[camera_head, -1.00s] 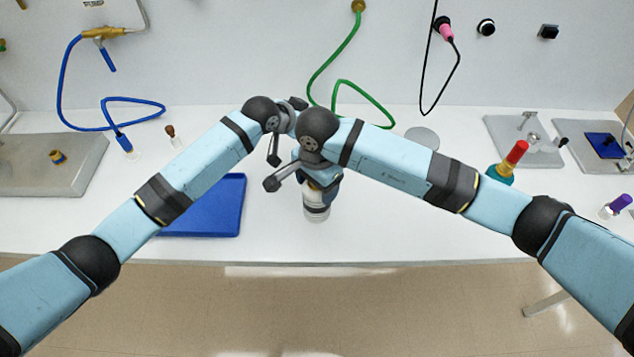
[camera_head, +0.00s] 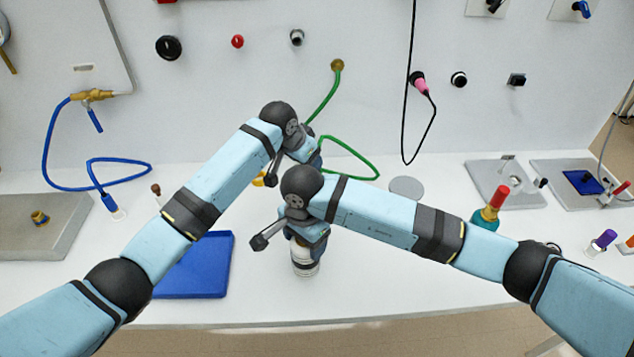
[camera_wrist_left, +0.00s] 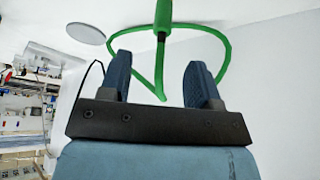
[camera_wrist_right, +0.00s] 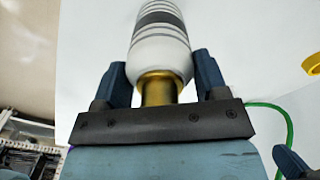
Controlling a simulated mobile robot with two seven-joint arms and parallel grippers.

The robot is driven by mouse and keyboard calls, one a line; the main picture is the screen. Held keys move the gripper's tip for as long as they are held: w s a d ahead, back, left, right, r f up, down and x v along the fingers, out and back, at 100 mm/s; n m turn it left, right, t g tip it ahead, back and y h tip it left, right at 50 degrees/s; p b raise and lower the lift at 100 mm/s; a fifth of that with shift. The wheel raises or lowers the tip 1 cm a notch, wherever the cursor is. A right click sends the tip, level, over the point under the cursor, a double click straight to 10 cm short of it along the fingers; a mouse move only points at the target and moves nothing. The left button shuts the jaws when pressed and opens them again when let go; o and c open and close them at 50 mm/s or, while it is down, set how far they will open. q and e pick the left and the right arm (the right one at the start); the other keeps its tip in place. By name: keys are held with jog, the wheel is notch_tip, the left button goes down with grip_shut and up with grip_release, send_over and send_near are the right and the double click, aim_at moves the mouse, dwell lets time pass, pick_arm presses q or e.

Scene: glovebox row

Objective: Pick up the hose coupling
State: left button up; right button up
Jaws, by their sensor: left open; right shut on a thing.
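A green hose (camera_head: 350,158) hangs from a brass wall fitting to the bench. In the left wrist view, its thicker green end piece with a dark collar (camera_wrist_left: 163,22) shows beyond the fingertips; I take this for the hose coupling. My left gripper (camera_head: 309,157) is open, and it also shows in the left wrist view (camera_wrist_left: 160,80) with hose visible between its fingers, not gripped. My right gripper (camera_head: 305,232) is shut on the brass neck of a white banded cylinder (camera_wrist_right: 160,45), which also shows in the head view (camera_head: 305,262). Whether the cylinder touches the bench is unclear.
A blue tray (camera_head: 200,268) lies left of the right gripper. A yellow item (camera_head: 258,181) is partly hidden behind my left arm. A blue hose (camera_head: 55,150) hangs at the left. A red-capped teal bottle (camera_head: 489,210) stands behind my right arm. A grey disc (camera_head: 406,187) lies at centre right.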

pick_arm(q)
jog(key=shift+g+y, duration=0.3)
jog(key=shift+w+x, duration=0.2)
jog(key=shift+x, duration=2.6)
jog(key=shift+w+x, duration=0.2)
jog(key=shift+x, duration=2.65)
jog(key=shift+r, duration=0.15)
grip_shut()
notch_tip(320, 180, up, 10)
pick_arm(e)
jog(key=o, duration=1.1)
